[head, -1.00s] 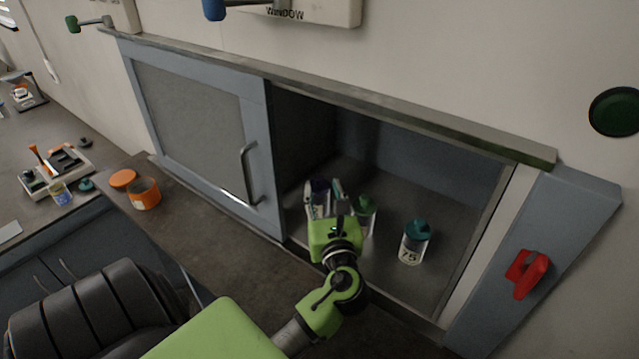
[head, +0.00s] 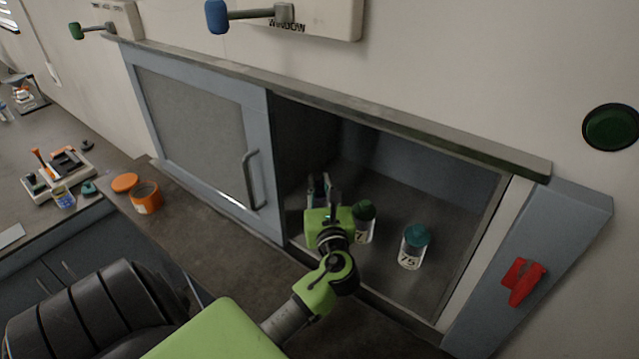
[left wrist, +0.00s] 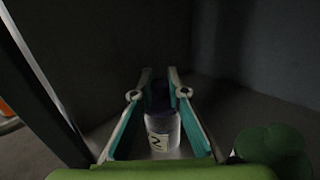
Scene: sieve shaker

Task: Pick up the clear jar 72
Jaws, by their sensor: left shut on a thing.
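A clear jar with a dark purple lid (left wrist: 162,128) stands between the fingers of my left gripper (head: 321,187) in the open cupboard. Its white label shows a mark like a 2; the rest of the number is hidden. The left wrist view shows the teal-lined fingers of this gripper (left wrist: 159,85) on both sides of the jar, shut on it. In the head view the gripper mostly hides this jar. My right gripper is out of view.
A green-lidded jar (head: 364,227), its label partly hidden with a 7 showing, stands close right of the gripper. A teal-lidded jar 75 (head: 412,250) stands farther right. The sliding door (head: 200,130) covers the cupboard's left half. An orange tub (head: 146,198) sits on the counter.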

